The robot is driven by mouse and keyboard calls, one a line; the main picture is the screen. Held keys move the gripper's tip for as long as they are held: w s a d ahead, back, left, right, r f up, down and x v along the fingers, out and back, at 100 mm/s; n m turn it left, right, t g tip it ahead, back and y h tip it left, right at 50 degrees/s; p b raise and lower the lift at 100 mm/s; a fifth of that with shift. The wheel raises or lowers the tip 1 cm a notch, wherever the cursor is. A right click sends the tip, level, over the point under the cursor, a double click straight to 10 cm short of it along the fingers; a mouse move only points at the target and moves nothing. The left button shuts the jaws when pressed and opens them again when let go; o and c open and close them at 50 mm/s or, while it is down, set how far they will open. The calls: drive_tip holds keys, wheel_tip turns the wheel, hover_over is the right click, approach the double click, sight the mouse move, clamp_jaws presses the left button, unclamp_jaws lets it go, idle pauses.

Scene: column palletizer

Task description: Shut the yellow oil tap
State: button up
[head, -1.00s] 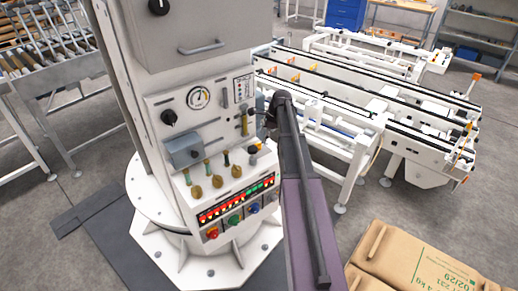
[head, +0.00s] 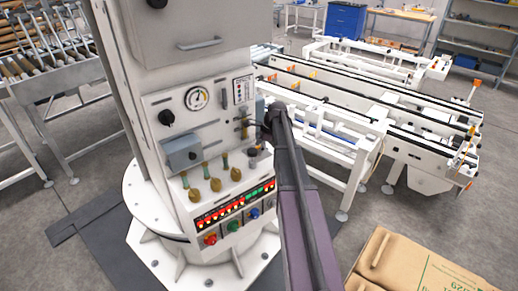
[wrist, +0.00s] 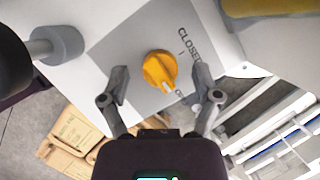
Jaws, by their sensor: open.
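The yellow tap (wrist: 160,70) is a round knob with a raised grip on a grey plate (wrist: 132,55) in the wrist view. The pale end of its grip points down and slightly right, toward a partly hidden label beginning with "O". The word "CLOSED" (wrist: 189,45) and a short tick are printed to its upper right. My gripper (wrist: 160,84) is open, with one finger on each side of the knob and a visible gap to both. In the head view my gripper (head: 258,133) is at the right side of the machine panel, mostly hidden; I cannot pick out the tap there.
The white panel (head: 178,110) carries a gauge (head: 197,98), a black knob (head: 167,117), a grey box (head: 182,155) and several buttons. A grey cylindrical part (wrist: 66,45) sticks out left of the tap.

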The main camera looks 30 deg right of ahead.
clamp_jaws()
drive_tip(key=shift+n, duration=0.4)
drive_tip(key=n+g, duration=0.2)
drive_tip(key=n, duration=0.3)
drive_tip(key=shift+w, duration=0.15)
drive_tip(key=n+g, duration=0.1)
drive_tip(key=n, duration=0.2)
drive_tip(key=n+g, duration=0.1)
drive_tip(key=n, duration=0.2)
drive_tip(key=shift+g+h, duration=0.3)
idle(0.3)
unclamp_jaws()
